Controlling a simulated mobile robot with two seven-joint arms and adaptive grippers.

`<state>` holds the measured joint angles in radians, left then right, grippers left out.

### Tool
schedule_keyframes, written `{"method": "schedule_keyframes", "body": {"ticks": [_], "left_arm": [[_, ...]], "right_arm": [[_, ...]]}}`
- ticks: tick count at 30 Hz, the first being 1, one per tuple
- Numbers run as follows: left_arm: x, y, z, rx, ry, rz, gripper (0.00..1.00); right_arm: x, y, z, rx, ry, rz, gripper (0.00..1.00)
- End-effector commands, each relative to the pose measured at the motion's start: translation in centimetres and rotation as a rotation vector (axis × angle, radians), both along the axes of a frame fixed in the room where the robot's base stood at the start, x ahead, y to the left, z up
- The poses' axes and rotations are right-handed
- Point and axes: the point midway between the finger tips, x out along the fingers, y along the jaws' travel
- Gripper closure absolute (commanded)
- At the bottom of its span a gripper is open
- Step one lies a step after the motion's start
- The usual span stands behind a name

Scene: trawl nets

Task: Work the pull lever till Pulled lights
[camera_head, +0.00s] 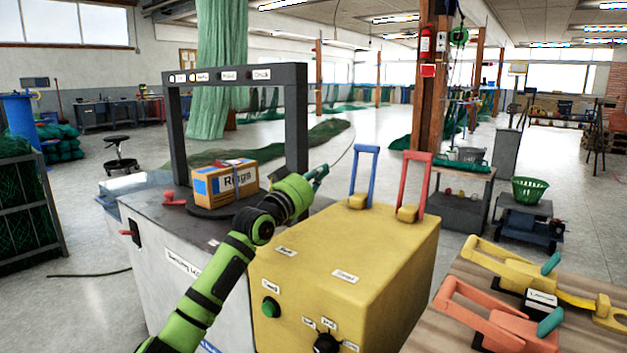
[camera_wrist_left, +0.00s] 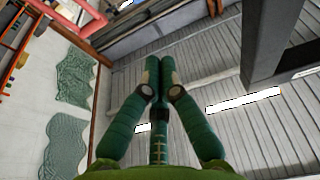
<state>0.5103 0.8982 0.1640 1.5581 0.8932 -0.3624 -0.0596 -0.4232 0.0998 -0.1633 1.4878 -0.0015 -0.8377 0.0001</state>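A blue lever (camera_head: 364,178) and a red lever (camera_head: 416,186) stand upright on a yellow box (camera_head: 330,262); the labels near them are too small to read surely. A small red lever (camera_head: 174,199) sits on the grey machine top left of the carton. A row of small labelled lamps (camera_head: 218,76) runs along a dark frame; I cannot read which is Pulled, and the leftmost ones look brighter. My left gripper (camera_head: 320,174) is left of the blue lever and apart from it. Its teal fingers meet in the left wrist view (camera_wrist_left: 159,72), with nothing seen between them. My right gripper is out of view.
A carton marked Rings (camera_head: 225,182) lies on the grey machine under the dark frame (camera_head: 296,120). The yellow box front has a green button (camera_head: 271,307) and a black knob (camera_head: 326,343). A wooden table (camera_head: 450,300) at right holds yellow and orange handled tools.

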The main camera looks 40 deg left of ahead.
Motion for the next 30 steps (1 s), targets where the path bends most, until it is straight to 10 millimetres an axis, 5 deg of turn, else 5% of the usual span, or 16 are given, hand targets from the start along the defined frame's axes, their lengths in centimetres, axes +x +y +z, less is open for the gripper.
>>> {"method": "schedule_keyframes", "body": {"ticks": [9, 30], "left_arm": [[-2.2, -0.2, -0.8, 0.001, 0.001, 0.000, 1.00], [-2.3, -0.2, -0.8, 0.000, -0.001, 0.000, 1.00]], "right_arm": [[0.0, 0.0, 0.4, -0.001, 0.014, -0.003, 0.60], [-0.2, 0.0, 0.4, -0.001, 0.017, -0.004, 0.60]]}}
